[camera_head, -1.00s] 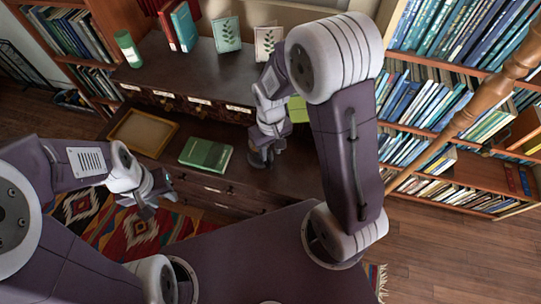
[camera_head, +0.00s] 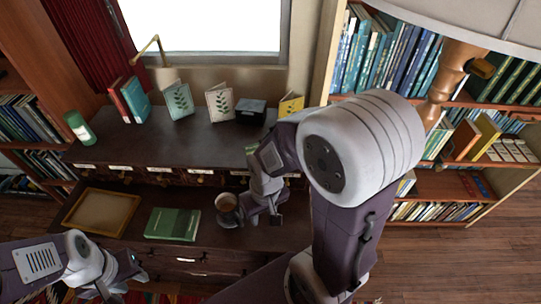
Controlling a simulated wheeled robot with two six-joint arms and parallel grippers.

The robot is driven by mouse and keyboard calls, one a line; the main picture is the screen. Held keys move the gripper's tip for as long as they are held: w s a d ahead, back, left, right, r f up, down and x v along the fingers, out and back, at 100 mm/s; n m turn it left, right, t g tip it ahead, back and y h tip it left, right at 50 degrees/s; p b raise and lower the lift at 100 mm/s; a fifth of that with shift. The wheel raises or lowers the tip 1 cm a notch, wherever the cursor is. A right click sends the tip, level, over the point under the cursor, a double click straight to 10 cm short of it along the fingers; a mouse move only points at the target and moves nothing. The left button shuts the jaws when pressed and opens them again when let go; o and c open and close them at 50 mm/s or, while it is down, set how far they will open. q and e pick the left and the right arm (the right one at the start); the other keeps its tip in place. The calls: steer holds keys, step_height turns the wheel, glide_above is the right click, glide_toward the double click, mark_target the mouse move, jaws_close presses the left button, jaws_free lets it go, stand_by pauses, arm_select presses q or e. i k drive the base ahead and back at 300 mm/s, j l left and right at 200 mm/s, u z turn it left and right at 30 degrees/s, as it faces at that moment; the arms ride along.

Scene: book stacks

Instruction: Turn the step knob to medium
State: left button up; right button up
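A floor lamp with a turned wooden post (camera_head: 447,88) and a pale shade (camera_head: 470,22) stands at the upper right. A small dark and brass knob-like part (camera_head: 480,68) sticks out to the right of the post, under the shade; its setting cannot be read. My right gripper (camera_head: 258,215) is low over the desk's lower shelf, beside a brown-filled cup (camera_head: 228,207), well left of the lamp. Its fingers are too small to read, and whether it touches the cup is unclear. My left gripper (camera_head: 128,284) is at the lower left, its fingers also unclear.
The dark desk (camera_head: 190,140) bears upright books, a green cylinder (camera_head: 79,128) and a dark box (camera_head: 251,111). A wooden tray (camera_head: 101,212) and a green book (camera_head: 172,224) lie on its lower shelf. A full bookcase (camera_head: 400,211) stands behind the lamp. Wooden floor is clear at lower right.

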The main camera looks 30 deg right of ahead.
mark_target(479, 66)
steer(key=z, duration=2.4)
